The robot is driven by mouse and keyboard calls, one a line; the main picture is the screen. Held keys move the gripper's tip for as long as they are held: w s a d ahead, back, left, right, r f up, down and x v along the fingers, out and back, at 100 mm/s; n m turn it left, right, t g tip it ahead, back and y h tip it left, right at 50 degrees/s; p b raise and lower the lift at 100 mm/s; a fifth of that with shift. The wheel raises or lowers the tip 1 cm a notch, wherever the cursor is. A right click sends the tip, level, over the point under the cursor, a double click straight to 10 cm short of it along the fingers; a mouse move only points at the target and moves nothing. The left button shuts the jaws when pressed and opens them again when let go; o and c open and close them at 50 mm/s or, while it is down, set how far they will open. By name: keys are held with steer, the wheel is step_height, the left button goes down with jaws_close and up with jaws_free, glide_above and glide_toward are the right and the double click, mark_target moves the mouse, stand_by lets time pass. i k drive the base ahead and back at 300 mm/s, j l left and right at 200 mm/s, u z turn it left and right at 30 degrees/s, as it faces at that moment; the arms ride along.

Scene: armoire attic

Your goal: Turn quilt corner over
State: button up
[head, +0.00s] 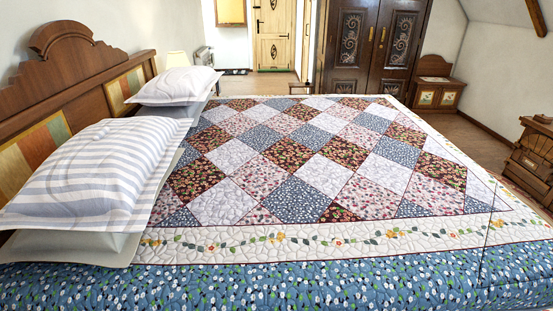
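A patchwork quilt (320,180) lies spread over the bed. Its middle has floral, dark red, pink, white and blue diamonds, framed by a cream band (330,241) with a flower vine and a blue floral border (270,285). A thin dark line (487,238) crosses the cream band and blue border near the right side, setting off the near right corner part (525,268). That part looks flat, in line with the rest of the quilt. The outermost tip of this corner is cut off by the picture's edge. My gripper is not in view.
A dark wardrobe (368,45) stands behind the bed. A small wooden chest (438,85) and a wooden piece of furniture (530,160) stand right, with floor between.

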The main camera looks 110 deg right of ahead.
mark_target(518, 245)
steer(key=z, duration=4.3)
steer(key=i+l+z, duration=0.65)
steer(key=i+l+u, duration=0.3)
steer(key=i+l, duration=0.2)
steer(key=u, duration=1.3)
steer(key=k+l, duration=0.05)
